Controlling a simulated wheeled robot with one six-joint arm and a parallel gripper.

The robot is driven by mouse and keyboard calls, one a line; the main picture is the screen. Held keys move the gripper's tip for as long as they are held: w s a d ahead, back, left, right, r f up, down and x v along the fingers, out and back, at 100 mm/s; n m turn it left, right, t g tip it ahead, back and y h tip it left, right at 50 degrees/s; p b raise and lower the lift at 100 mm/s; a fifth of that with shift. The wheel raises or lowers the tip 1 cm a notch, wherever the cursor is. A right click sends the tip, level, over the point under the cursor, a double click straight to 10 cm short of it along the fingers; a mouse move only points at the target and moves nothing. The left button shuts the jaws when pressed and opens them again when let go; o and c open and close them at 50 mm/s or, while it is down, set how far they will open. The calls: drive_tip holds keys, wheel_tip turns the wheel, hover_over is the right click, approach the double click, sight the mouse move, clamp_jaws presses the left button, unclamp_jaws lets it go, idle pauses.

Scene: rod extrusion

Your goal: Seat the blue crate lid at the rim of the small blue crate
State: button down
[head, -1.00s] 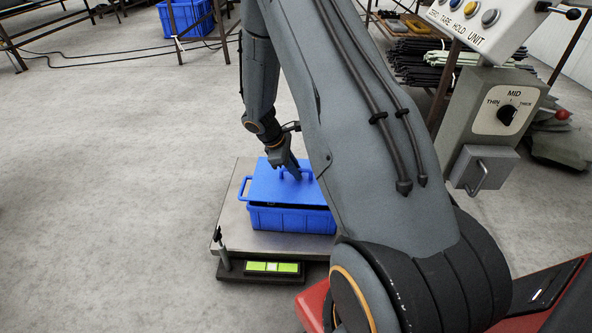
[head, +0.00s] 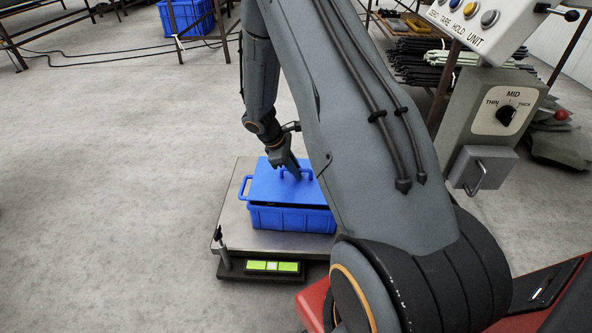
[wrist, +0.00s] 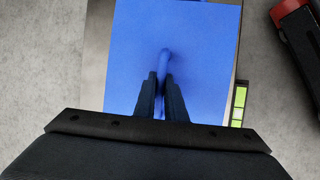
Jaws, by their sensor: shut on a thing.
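The blue crate lid (head: 280,188) lies over the small blue crate (head: 290,219), which stands on a metal scale platform (head: 240,220). A dark gap shows between lid and rim along the front, so the lid looks slightly raised or tilted there. My gripper (head: 291,176) is shut on the handle on top of the lid. In the wrist view the two dark fingers (wrist: 163,98) close on the blue handle (wrist: 164,62), and the lid (wrist: 205,50) fills the middle. The lid hides the crate there.
The scale's green display (head: 273,267) is at its front edge. A grey control box with a dial (head: 507,112) stands to the right. A larger blue crate (head: 188,17) is at the back. The floor on the left is clear.

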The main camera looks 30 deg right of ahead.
sight(287, 181)
drive_tip(key=shift+f+b, duration=0.3)
drive_tip(key=shift+f, duration=0.8)
idle(0.6)
drive_tip(key=c, duration=1.7)
unclamp_jaws()
drive_tip(key=shift+c, duration=0.2)
drive_tip(key=p+v, duration=0.2)
drive_tip(key=v, duration=0.5)
drive_tip(key=shift+p, duration=0.4)
drive_tip(key=shift+a+r, duration=0.15)
drive_tip(key=shift+r, duration=0.25)
